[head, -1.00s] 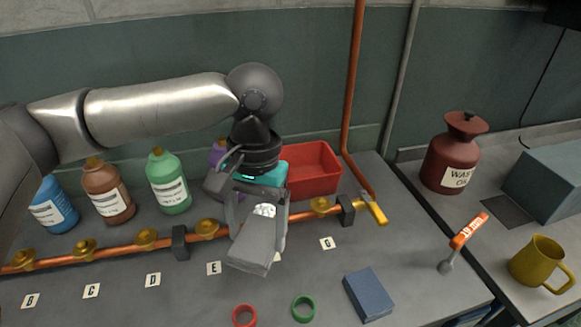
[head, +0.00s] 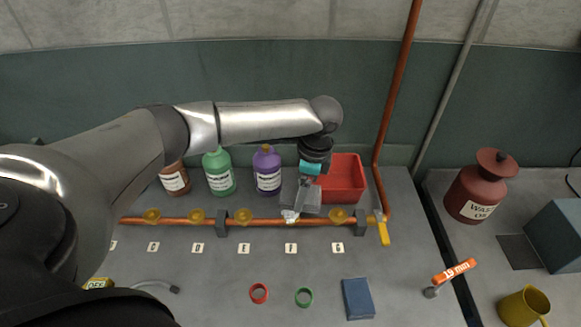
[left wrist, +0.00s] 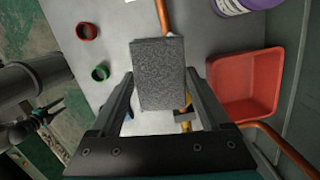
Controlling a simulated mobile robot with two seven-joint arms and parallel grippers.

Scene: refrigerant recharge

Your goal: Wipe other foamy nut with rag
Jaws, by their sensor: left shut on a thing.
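My left gripper (left wrist: 160,85) is shut on a grey, rough-textured rag (left wrist: 160,75), a flat block in the left wrist view. In the head view the gripper (head: 300,192) reaches down to the copper pipe (head: 268,222) above label F (head: 291,249). White foam (head: 290,215) shows at the rag's lower edge there, and the nut beneath is mostly hidden. I cannot tell whether the rag touches it. Other brass nuts (head: 243,216) along the pipe look free of foam, including one near label G (head: 338,215).
A red bin (head: 345,180) and a purple bottle (head: 267,172) stand behind the pipe. A yellow-handled valve (head: 383,232) ends it. A red ring (head: 259,293), a green ring (head: 304,297) and a blue block (head: 357,298) lie in front.

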